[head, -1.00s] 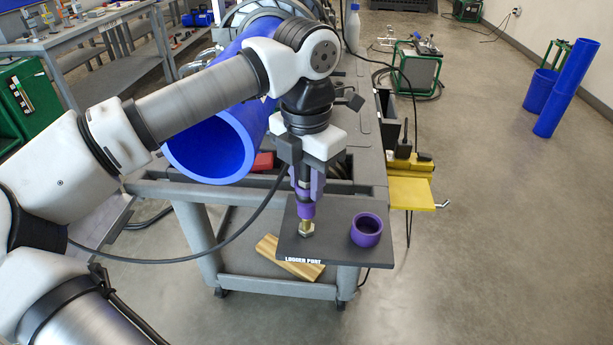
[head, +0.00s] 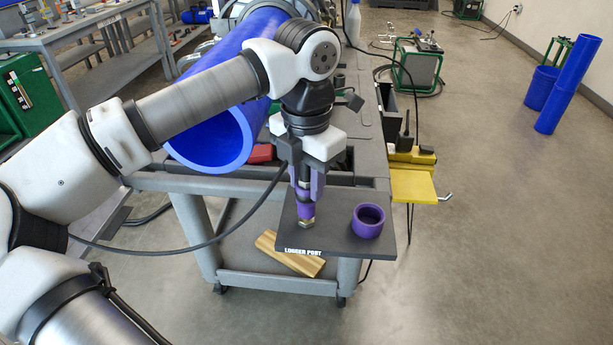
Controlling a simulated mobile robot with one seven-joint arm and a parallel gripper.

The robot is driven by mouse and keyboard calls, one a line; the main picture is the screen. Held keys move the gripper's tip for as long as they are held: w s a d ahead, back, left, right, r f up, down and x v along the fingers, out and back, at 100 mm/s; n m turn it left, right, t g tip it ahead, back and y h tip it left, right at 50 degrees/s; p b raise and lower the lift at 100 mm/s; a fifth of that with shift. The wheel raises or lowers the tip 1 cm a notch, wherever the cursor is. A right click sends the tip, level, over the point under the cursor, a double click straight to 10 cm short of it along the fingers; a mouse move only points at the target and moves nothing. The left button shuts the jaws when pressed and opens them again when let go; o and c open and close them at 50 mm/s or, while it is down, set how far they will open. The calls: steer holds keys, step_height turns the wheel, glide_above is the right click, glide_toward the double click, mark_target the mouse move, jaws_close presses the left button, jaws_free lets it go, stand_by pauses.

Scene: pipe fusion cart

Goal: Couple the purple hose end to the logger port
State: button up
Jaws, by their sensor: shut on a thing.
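The logger port is a brass fitting (head: 306,223) standing on a dark plate (head: 345,243) labelled "LOGGER PORT". My gripper (head: 306,190) is above the plate, pointing down and shut on the purple hose end (head: 306,211). The hose end is upright and sits over the port; only the brass hex base shows below it. I cannot tell whether it is locked on. The black hose (head: 238,228) runs from the gripper down to the left. A purple cup-like ring (head: 368,220) stands on the plate to the right of the port.
The plate sticks out from the front of a grey cart (head: 275,281). A large blue pipe (head: 212,140) lies behind the gripper to the left. A wooden block (head: 290,254) is below the plate. A yellow shelf (head: 413,186) is to the right. Open floor lies further right.

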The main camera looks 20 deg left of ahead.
steer(key=shift+f+b, duration=0.45)
steer(key=shift+f, duration=0.15)
steer(key=o, duration=1.1)
steer(key=shift+r, duration=0.15)
step_height(320, 180, up, 14)
steer(key=p, duration=0.9)
steer(key=shift+f, duration=0.2)
